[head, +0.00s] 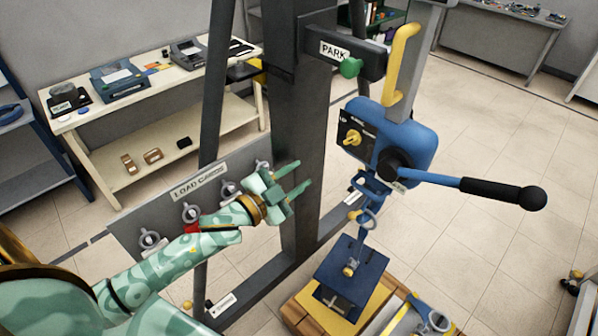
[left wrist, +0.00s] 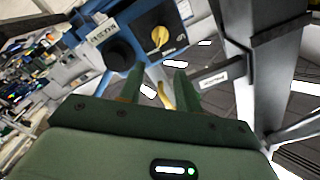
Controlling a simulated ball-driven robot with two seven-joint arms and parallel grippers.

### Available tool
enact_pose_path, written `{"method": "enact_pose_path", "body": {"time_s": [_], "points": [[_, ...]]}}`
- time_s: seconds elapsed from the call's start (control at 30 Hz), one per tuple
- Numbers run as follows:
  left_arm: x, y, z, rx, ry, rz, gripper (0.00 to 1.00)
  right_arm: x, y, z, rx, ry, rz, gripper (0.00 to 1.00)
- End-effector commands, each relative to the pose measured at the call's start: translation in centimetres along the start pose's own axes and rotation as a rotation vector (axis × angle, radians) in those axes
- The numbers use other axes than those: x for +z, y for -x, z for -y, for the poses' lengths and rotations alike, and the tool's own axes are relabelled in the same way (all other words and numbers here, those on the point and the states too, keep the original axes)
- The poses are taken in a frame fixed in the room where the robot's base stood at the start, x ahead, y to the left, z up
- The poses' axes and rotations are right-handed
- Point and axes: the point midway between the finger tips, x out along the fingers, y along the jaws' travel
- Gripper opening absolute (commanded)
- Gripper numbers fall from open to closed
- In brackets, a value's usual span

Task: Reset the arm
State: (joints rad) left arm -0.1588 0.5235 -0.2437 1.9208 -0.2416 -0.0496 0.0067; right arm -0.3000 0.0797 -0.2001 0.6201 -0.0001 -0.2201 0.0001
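My left gripper (head: 303,174) is open and empty in the head view. It is in front of the dark upright post, left of the blue machine head (head: 398,140), and apart from it. In the left wrist view my gripper (left wrist: 158,76) shows two separated fingers with nothing between them. Beyond them is the blue machine head (left wrist: 125,35) with its yellow knob (left wrist: 160,37). In the head view the blue lever arm with a black grip (head: 500,192) points right. My right gripper is not in view.
A dark post (head: 300,130) bears a PARK bracket (head: 345,52) with a green knob. A LOAD CARDS panel (head: 190,205) with several ringed fittings stands behind my left forearm. A wooden base (head: 300,312) with a blue block is below. A bench (head: 130,95) stands at left.

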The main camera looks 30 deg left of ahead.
Motion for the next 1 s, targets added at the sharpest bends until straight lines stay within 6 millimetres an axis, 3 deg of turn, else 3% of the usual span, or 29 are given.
{"method": "enact_pose_path", "body": {"time_s": [0.2, 0.27, 0.37, 0.47, 0.6, 0.7, 0.8, 0.87, 1.0], "points": [[0.1, 0.0, 0.0, 0.0, -0.002, 0.007, 0.34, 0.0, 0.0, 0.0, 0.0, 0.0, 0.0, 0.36], [1.1, 0.0, -0.2, 0.005, 0.002, 0.031, 0.34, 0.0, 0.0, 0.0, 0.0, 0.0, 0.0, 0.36], [5.2, 0.4, -1.3, 0.025, 0.013, 0.126, 0.34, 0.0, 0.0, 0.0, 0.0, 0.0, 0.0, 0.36], [12.2, 1.9, -4.2, 0.055, 0.055, 0.285, 0.34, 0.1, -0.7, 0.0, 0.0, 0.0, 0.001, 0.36], [22.9, 6.2, -11.0, 0.109, 0.14, 0.527, 0.34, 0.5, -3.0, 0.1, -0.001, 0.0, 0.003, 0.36], [29.2, 10.5, -16.5, 0.153, 0.202, 0.69, 0.34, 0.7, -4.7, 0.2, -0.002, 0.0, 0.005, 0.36], [34.4, 15.6, -22.5, 0.202, 0.265, 0.847, 0.34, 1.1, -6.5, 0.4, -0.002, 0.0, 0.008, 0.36], [36.9, 18.9, -26.2, 0.233, 0.304, 0.939, 0.34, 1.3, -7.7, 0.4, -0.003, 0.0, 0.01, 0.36], [41.1, 27.4, -35.3, 0.317, 0.393, 1.145, 0.34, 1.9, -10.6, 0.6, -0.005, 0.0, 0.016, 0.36]]}}
